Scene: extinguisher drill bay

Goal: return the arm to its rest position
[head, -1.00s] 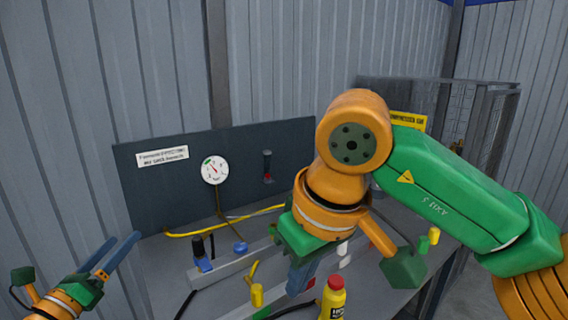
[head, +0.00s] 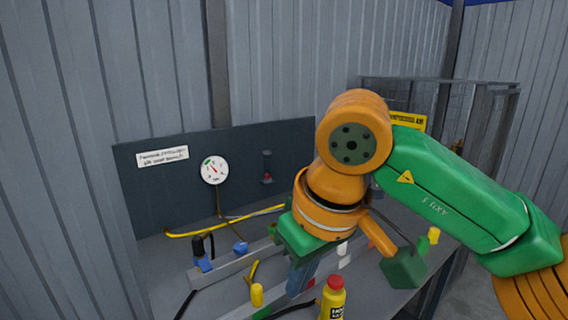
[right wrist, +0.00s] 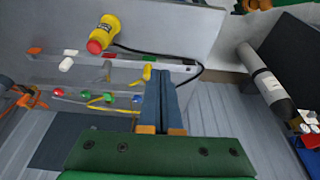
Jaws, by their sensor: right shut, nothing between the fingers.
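My right gripper (head: 294,290) hangs over the front of the grey bench (head: 385,302), pointing down, below the bent orange and green right arm. In the right wrist view its two blue fingers (right wrist: 164,76) lie together, shut with nothing between them. My left gripper does not show in the head view. The right arm hides part of the bench and the wall behind it.
A yellow bottle (head: 333,298) with a red cap stands just right of the right gripper. Rails with coloured pegs and a yellow hose (head: 190,234) lie on the bench. A dark panel (head: 230,155) with a gauge (head: 214,170) stands behind. A mesh cage (head: 490,100) is at the right.

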